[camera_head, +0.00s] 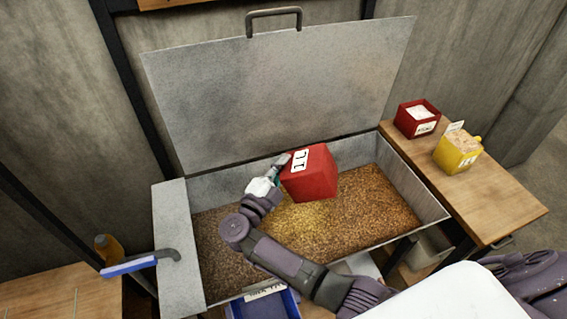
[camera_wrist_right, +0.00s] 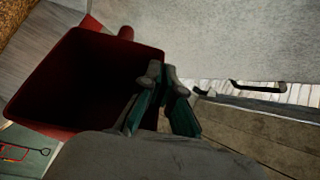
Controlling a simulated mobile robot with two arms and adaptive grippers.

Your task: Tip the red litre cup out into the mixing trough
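The red litre cup (camera_head: 310,182) is in the air over the mixing trough, strongly tilted, with its white label turned up. My right gripper (camera_head: 276,172) is shut on the cup at its left side. In the right wrist view the red cup (camera_wrist_right: 75,85) fills the left part, dark inside or in shade, and the fingers (camera_wrist_right: 162,82) are close together against its edge. The cup's mouth is not clear in the head view. The grey metal mixing trough (camera_head: 412,188) holds brown grain with a paler yellow patch below the cup. My left gripper is not in view.
The trough's lid (camera_head: 280,90) stands open behind. A wooden table (camera_head: 500,203) at right bears a red box (camera_head: 407,120) and a yellow scoop-like container (camera_head: 450,158). A blue brush (camera_head: 130,266) lies at left, and a blue bin (camera_head: 262,308) stands in front.

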